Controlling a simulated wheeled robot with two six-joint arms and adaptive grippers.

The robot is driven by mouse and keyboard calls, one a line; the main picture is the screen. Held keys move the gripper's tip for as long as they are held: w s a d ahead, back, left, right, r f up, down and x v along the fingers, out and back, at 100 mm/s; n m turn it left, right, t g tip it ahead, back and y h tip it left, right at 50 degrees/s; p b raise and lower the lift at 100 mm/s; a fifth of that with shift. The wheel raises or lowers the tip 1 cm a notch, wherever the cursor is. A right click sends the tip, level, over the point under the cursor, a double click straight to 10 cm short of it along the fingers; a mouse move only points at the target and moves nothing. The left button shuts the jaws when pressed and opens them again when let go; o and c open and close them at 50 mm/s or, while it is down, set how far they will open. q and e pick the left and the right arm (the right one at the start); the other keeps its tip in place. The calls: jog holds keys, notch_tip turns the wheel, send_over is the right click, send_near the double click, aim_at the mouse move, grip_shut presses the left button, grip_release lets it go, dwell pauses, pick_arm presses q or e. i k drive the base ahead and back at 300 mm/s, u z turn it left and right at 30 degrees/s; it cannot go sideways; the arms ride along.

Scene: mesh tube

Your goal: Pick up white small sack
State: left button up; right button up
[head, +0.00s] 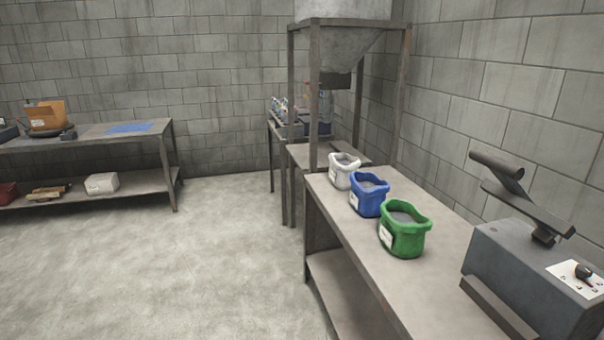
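A small white sack (343,172) stands open and upright on the grey workbench (345,207), at the bench's far end. It is the farthest in a row of three sacks. The blue sack beside it stands slightly nearer and to the right, and covers part of its lower right side. Neither of my grippers shows in the head view.
A blue sack (369,195) and a green sack (405,229) stand on the same bench. A grey lever machine (535,265) sits at its near right. A metal hopper frame (315,100) rises behind the white sack. Another table (95,137) stands at left. The floor (200,260) between is clear.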

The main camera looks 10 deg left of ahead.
aim_at(342, 169)
jog(key=u, duration=1)
jog(key=i, duration=3.2)
jog(key=z, duration=3.25)
